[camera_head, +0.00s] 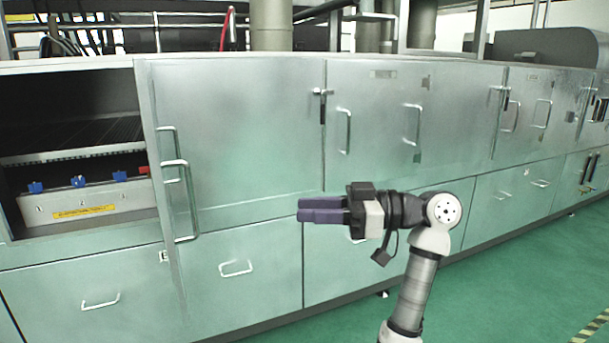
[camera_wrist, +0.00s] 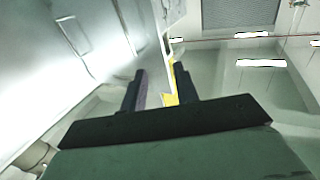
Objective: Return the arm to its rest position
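My gripper (camera_head: 301,210) is held up in front of the long metal cabinet line, its dark fingers pointing left in the head view. In the wrist view the two fingers of my gripper (camera_wrist: 159,78) stand apart with an empty gap between them. My grey arm rises from the lower edge of the head view and bends at a pale joint behind the gripper. The fingers appear clear of the cabinet, though the exact distance is hard to tell.
A cabinet door (camera_head: 240,130) with bar handles stands left of my gripper, beside an open compartment holding a grey box (camera_head: 85,205) with blue clips. More closed doors (camera_head: 375,130) run to the right. The green floor (camera_head: 500,285) is clear at right.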

